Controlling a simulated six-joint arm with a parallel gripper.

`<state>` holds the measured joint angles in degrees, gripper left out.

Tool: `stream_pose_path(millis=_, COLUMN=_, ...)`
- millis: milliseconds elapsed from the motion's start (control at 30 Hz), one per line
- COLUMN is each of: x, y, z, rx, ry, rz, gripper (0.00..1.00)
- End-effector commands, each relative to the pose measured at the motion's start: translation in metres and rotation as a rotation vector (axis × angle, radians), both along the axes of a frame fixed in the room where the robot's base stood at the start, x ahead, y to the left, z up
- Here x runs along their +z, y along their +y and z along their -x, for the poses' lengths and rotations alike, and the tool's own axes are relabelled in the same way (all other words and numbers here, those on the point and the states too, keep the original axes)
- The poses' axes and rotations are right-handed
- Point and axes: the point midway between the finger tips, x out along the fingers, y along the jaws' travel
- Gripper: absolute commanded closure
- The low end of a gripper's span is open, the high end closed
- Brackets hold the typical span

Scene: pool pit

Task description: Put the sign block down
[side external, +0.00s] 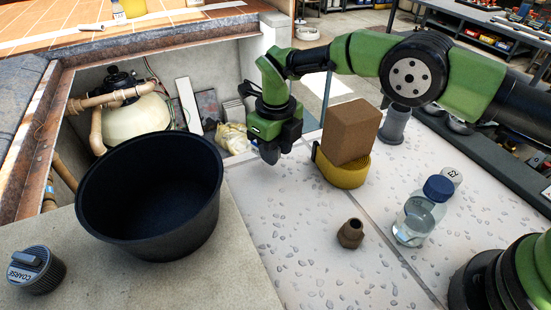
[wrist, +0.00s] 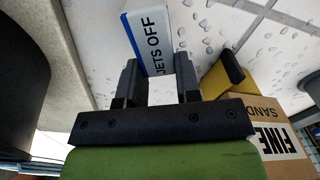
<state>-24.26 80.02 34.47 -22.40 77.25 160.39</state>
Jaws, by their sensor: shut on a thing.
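The sign block (wrist: 148,40) is a white and blue block reading "JETS OFF" in the wrist view. It sits between the two fingers of my gripper (wrist: 158,82), which is shut on it. In the side view my gripper (side external: 270,155) points down over the far left edge of the pale speckled slab (side external: 310,235).
A brown sand box (side external: 351,131) stands on a yellow roll (side external: 342,174) just right of my gripper. A black tub (side external: 150,240) stands left. A brown fitting (side external: 350,234), a blue-capped bottle (side external: 420,212) and a grey knob (side external: 35,270) stand nearer. The slab's front middle is clear.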

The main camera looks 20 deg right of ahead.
Motion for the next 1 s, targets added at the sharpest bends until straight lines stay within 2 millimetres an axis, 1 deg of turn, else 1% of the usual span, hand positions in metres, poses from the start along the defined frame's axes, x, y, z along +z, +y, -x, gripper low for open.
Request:
stream_pose_path(millis=33, x=-0.01, y=-0.001, z=0.001, rx=0.0, ry=0.004, rz=0.002, gripper=0.96)
stream_pose_path(millis=100, x=-0.02, y=0.0, z=0.0, rx=0.0, ry=0.003, rz=0.001, gripper=0.96)
stream_pose_path(millis=200, x=-0.029, y=0.0, z=0.0, rx=0.0, ry=0.001, rz=0.0, gripper=0.96)
stream_pose_path(millis=600, x=-0.034, y=0.0, z=0.0, rx=0.001, ry=0.001, rz=0.0, gripper=0.96)
stream_pose_path(millis=633, x=-0.034, y=0.0, z=0.0, rx=0.001, ry=0.0, rz=0.0, gripper=0.64)
stream_pose_path(millis=667, x=-0.034, y=0.0, z=0.0, rx=0.001, ry=0.0, rz=0.0, gripper=0.58)
stream_pose_path(millis=700, x=-0.034, y=0.0, z=0.0, rx=0.001, ry=0.001, rz=0.0, gripper=0.48)
stream_pose_path(millis=733, x=-0.034, y=0.0, z=0.0, rx=0.001, ry=0.001, rz=0.0, gripper=0.44)
stream_pose_path(millis=1000, x=-0.033, y=0.0, z=0.0, rx=0.001, ry=0.0, rz=0.0, gripper=0.44)
